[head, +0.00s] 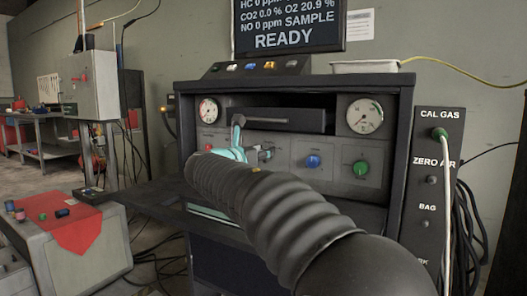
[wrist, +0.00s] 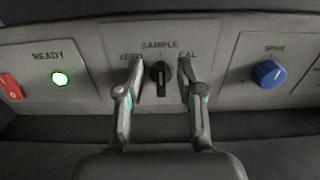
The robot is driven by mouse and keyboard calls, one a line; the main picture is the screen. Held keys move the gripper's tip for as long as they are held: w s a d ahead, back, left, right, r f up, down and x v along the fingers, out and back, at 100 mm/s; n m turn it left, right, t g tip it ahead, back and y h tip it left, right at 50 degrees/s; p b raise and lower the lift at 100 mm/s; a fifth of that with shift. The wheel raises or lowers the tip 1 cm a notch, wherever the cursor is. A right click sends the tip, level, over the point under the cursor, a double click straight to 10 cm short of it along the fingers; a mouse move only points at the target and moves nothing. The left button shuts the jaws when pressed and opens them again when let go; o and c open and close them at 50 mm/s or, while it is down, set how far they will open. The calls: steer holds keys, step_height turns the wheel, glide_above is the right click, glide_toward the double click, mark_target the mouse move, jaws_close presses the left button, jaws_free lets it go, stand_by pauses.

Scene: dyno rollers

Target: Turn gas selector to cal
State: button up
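The gas selector is a small black knob (wrist: 160,77) in the wrist view. It sits on a grey panel plate labelled ZERO at left, SAMPLE at top and CAL at right. Its grip stands about upright, in line with SAMPLE. My gripper (wrist: 160,98) is open, with one finger on each side of the knob and a visible gap on both sides. In the head view, my gripper (head: 246,146) is in front of the panel, and my arm hides the selector.
A blue SPAN knob (wrist: 269,74) is right of the selector, with a green knob (head: 361,168) farther right. A green READY lamp (wrist: 60,79) and red switch (wrist: 11,87) are left. The monitor (head: 288,28) reads SAMPLE, READY.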

steer(key=shift+w+d, duration=0.35)
steer(key=shift+w, duration=0.15)
jaws_close()
